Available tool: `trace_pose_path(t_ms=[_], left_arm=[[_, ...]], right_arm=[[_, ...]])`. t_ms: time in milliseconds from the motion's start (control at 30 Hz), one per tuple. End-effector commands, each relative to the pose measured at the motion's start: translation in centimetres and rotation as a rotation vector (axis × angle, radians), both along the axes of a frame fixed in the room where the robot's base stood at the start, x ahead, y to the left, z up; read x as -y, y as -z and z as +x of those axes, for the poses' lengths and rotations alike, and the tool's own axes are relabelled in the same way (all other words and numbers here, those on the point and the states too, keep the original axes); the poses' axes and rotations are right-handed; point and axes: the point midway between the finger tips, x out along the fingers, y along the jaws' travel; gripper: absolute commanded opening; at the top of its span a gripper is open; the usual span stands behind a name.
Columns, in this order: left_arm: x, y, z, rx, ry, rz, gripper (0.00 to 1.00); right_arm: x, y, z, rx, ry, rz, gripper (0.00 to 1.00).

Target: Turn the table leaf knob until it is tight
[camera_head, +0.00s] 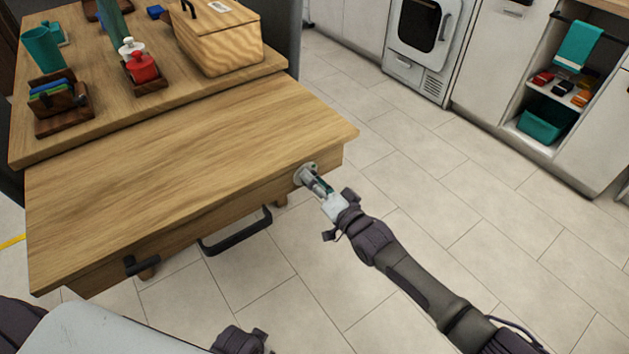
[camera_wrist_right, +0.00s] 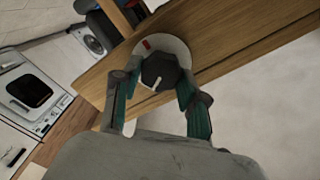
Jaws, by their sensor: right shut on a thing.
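The table leaf (camera_head: 190,165) is a wooden slab at the front of the table. Its knob (camera_wrist_right: 160,72) is dark and many-sided with a white line on its face, set on a pale round plate with a red mark (camera_wrist_right: 147,44). In the head view the round plate (camera_head: 303,174) shows on the leaf's edge near the right corner, and the knob is mostly hidden by the gripper. My right gripper (camera_head: 318,183) is shut on the knob, with a green-padded finger on each side of it in the wrist view (camera_wrist_right: 158,92). My left gripper's fingers are not seen.
A black bar handle (camera_head: 237,236) sticks out below the leaf, left of the knob. A wooden box (camera_head: 218,45), a cup (camera_head: 44,50) and holders stand on the table behind. Open tiled floor lies to the right, before white cabinets.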

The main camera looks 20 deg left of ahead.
Motion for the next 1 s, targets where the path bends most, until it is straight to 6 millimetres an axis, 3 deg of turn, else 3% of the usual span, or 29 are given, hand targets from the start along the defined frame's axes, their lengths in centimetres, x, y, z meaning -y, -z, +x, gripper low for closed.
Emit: trace_pose_path(t_ms=[200, 233, 367, 767, 1000], left_arm=[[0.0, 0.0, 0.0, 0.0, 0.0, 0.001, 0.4], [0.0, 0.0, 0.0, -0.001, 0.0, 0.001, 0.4], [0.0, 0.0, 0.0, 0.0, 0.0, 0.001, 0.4], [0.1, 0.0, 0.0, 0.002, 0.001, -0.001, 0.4], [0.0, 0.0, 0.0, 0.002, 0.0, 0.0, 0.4]], right_arm=[[0.1, 0.3, -0.1, -0.005, 0.0, -0.002, 0.08], [0.1, 0.3, -0.1, -0.005, 0.0, -0.002, 0.44], [0.0, 0.2, -0.1, -0.004, 0.0, -0.002, 0.66], [0.3, 0.1, -0.3, -0.002, 0.0, 0.0, 0.68], [3.3, 0.2, -2.5, -0.003, 0.001, -0.001, 0.68]])
